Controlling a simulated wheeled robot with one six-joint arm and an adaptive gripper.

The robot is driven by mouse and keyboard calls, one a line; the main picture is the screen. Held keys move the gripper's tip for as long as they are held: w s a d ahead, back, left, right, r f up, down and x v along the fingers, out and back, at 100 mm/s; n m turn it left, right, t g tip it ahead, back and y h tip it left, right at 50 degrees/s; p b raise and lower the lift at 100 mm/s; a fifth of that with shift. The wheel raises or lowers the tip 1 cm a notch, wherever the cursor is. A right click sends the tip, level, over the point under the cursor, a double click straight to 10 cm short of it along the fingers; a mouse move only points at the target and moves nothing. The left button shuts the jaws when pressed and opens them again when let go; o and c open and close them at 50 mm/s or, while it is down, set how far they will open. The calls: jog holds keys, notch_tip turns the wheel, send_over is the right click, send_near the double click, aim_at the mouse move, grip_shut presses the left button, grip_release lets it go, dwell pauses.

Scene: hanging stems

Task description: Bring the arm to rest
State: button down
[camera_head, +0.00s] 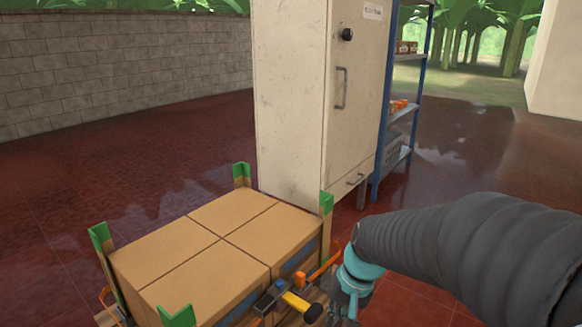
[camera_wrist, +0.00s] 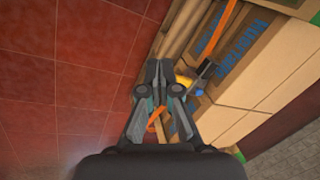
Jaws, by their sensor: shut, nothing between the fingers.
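My arm in its ribbed dark sleeve (camera_head: 465,245) reaches in from the right in the head view, bent down at a teal wrist joint (camera_head: 360,268). My gripper (camera_wrist: 159,70) is shut and empty in the wrist view, its two grey fingers together. It points down beside the pallet load of cardboard boxes (camera_head: 215,240). In the head view the gripper is only partly seen at the bottom edge. A yellow and black tool-like item (camera_head: 300,303) lies close to the left of it, by the box side; whether they touch cannot be told.
The boxes have green corner guards (camera_head: 327,203) and orange straps (camera_head: 325,268). A tall cream cabinet (camera_head: 295,110) stands behind them, with a blue shelf rack (camera_head: 385,130) beside it. A block wall (camera_head: 120,75) runs at the back left. Red tiled floor (camera_head: 470,160) is open to the right.

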jog(key=s+d+r+n+t+h+p, duration=0.1)
jog(key=s+d+r+n+t+h, duration=0.1)
jog(key=s+d+r+t, duration=0.2)
jog(key=s+d+r, duration=0.3)
jog(key=s+r, duration=0.5)
jog(key=shift+t+h, duration=0.3)
jog(key=shift+t, duration=0.1)
jog(key=shift+s+a, duration=0.1)
jog(key=shift+s, duration=0.05)
